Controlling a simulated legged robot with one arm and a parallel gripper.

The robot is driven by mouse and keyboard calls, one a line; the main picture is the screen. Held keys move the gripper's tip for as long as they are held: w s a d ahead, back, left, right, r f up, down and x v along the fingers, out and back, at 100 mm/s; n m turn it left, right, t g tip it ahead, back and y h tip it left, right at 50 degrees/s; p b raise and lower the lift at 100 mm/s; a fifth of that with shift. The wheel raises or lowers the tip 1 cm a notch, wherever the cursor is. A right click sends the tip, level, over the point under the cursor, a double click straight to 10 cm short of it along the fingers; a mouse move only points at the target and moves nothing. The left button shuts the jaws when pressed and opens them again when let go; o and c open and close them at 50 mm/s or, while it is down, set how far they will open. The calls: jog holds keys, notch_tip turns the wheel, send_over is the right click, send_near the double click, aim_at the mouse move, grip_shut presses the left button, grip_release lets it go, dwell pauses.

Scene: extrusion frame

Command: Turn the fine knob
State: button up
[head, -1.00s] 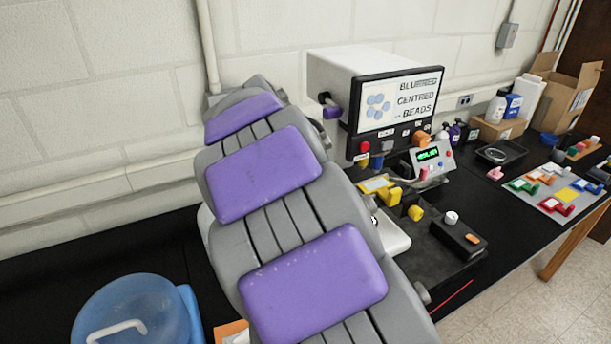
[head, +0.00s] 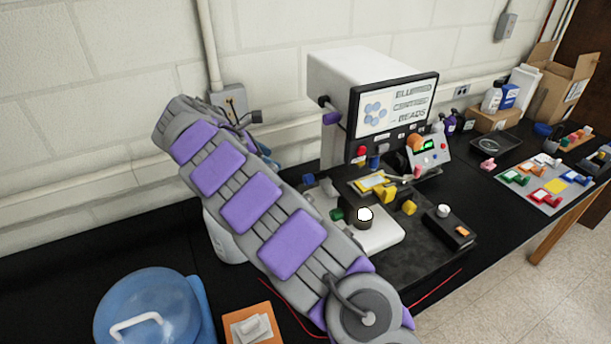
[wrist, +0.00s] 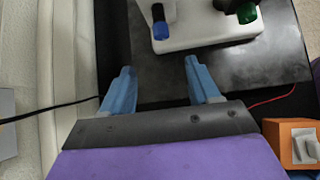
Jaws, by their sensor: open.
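A white instrument base (wrist: 215,32) carries a blue knob (wrist: 161,30) and a green knob (wrist: 246,13) on its near side in the wrist view. I cannot tell from any marking which is the fine knob. My gripper (wrist: 158,72) is open and empty, its light blue fingers apart. The blue knob lies ahead of the gap between the fingers, clear of them. The green knob is farther right. In the head view the white base (head: 385,237) and green knob (head: 337,214) show beside my arm, which hides part of the instrument. My gripper is hidden there.
A boxy machine with a screen (head: 392,107) stands behind. A black box (head: 448,228) is to the right. The wall is close on the left in the wrist view.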

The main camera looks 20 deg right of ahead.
aim_at(304, 177)
jog(key=b+x, duration=0.2)
jog(key=x, duration=1.3)
jog(key=shift+s+f+b, duration=0.1)
jog(key=shift+s+b, duration=0.05)
jog(key=shift+b, duration=0.25)
jog(key=shift+d+f, duration=0.3)
jog(key=shift+f, duration=0.2)
jog(key=shift+d, duration=0.2)
jog(key=c, duration=1)
